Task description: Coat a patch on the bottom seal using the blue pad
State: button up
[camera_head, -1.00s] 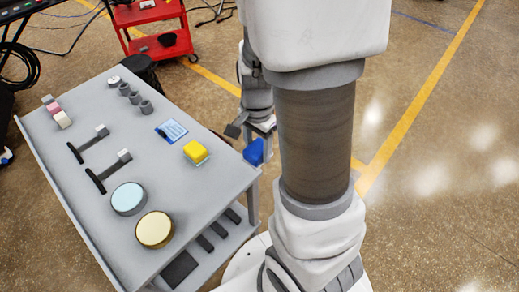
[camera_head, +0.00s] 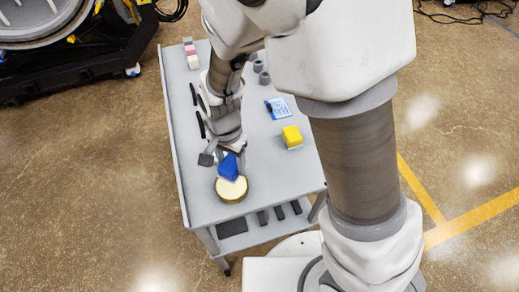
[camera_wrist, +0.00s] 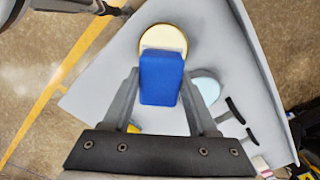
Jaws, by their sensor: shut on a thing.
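My gripper (camera_wrist: 160,84) is shut on the blue pad (camera_wrist: 161,76), which has a pale strip along its far edge. In the head view the blue pad (camera_head: 228,168) is at the rim of the round tin with the cream top (camera_head: 231,192). In the wrist view it overlaps the near part of this cream tin (camera_wrist: 166,35); I cannot tell whether they touch. A furnace-like round metal body (camera_head: 40,22) shows at the upper left; I cannot make out the bottom seal.
The grey table (camera_head: 265,185) also holds a yellow pad (camera_head: 292,136), a blue-and-white card (camera_head: 277,107), dark-handled tools (camera_head: 201,124), grey cups (camera_head: 264,77) and small blocks (camera_head: 193,58). Dark bars lie on its lower shelf.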

aim_at(231, 179)
jog(key=shift+s+a+f, duration=0.15)
jog(key=shift+s+a, duration=0.1)
jog(key=shift+a, duration=0.2)
jog(key=shift+f+b, duration=2.5)
jog(key=shift+f, duration=0.4)
jog(key=shift+d+f+b, duration=0.1)
jog(key=shift+f+b, duration=0.35)
jog(key=shift+f, duration=0.2)
notch_tip(231, 179, up, 7)
jog(key=p, duration=0.6)
jog(key=shift+r, duration=0.15)
